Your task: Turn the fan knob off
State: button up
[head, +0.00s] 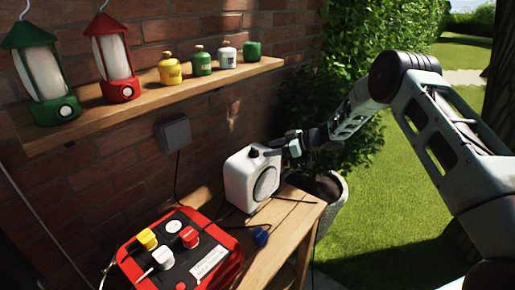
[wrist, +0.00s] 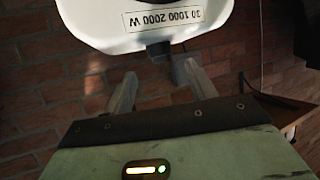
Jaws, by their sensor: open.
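The white fan heater (head: 238,184) stands on the wooden table, its round grille facing right. A dark knob (head: 256,151) sits on its top. My gripper (head: 280,146) is close to the knob, on its right side; I cannot tell from the head view whether they touch. In the wrist view the heater's white body (wrist: 90,22) is at the top, with an upside-down label (wrist: 190,20) reading "1000 2000 W". My gripper (wrist: 161,88) is open there, its two fingers apart with nothing held between them. A small dark part (wrist: 158,51) shows just beyond the fingertips. The knob's setting is unreadable.
A red box (head: 215,262) with yellow, white and red plugs stands at the table's front left. A blue plug (head: 261,237) lies beside it. A wall shelf (head: 150,93) holds two lanterns and several small containers. A grey socket box (head: 174,134) is on the brick wall.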

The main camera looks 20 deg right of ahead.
aim_at(254, 152)
jog(key=p+x, duration=0.1)
jog(key=x, duration=0.5)
jog(key=shift+w+a+f, duration=0.1)
jog(key=shift+w+a, duration=0.05)
jog(key=shift+a, duration=0.05)
